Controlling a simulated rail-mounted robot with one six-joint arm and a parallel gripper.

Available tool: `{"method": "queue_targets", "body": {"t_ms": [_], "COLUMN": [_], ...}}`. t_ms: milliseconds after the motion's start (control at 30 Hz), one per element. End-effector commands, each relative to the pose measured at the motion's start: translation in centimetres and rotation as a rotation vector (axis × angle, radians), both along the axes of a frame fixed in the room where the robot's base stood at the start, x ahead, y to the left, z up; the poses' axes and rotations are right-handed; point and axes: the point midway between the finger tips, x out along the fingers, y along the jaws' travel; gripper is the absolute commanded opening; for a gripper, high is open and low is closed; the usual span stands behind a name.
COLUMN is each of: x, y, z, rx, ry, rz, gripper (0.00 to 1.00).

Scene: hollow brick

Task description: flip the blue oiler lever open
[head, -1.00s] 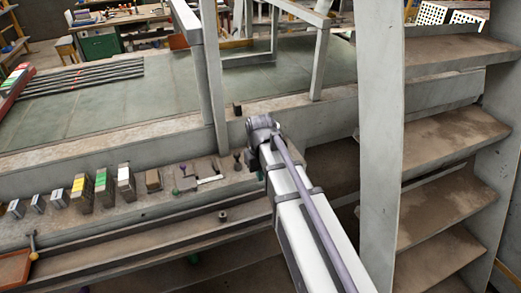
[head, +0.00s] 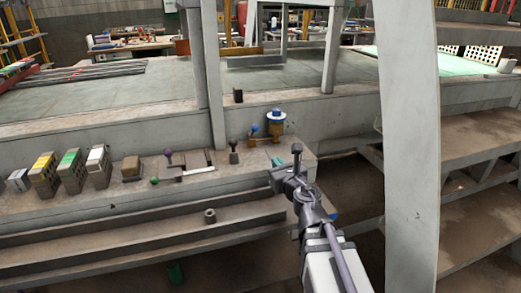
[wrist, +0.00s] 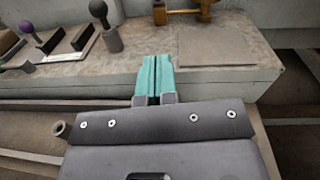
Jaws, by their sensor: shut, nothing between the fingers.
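The oiler (head: 276,122) is a brass-coloured body with a blue and white top, standing at the right end of the ledge in the head view. A blue ball knob (head: 254,128) stands upright on a short brass lever just left of it. In the wrist view only the oiler's lower brass part (wrist: 205,10) shows at the top edge; the blue knob is out of frame. My gripper (wrist: 157,62) has its teal fingers pressed together and empty. It is in front of the oiler and apart from it, also seen in the head view (head: 277,162).
Left of the oiler are a black-knobbed lever (head: 233,152), a purple-knobbed lever (head: 168,156) and several coloured-top blocks (head: 72,171). A grey post (head: 411,150) stands to the right. A flat plate (wrist: 215,47) lies on the ledge right of my fingers.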

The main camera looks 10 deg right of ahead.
Motion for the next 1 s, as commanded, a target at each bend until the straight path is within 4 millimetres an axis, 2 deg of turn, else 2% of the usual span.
{"method": "queue_targets", "body": {"t_ms": [267, 467, 767, 800, 833, 1000], "x": [0.9, 4.1, 10.6, 11.0, 11.4, 12.6], "y": [0.3, 0.8, 1.9, 2.1, 2.2, 2.5], "z": [0.0, 0.0, -0.2, 1.4, 1.8, 2.7], "rx": [-0.02, -0.018, -0.017, -0.017, -0.017, -0.016], "ry": [0.0, 0.0, 0.0, 0.0, 0.0, 0.0], "rz": [0.013, 0.013, 0.011, 0.011, 0.011, 0.011], "gripper": [0.0, 0.0, 0.0, 0.0, 0.0, 0.0]}}
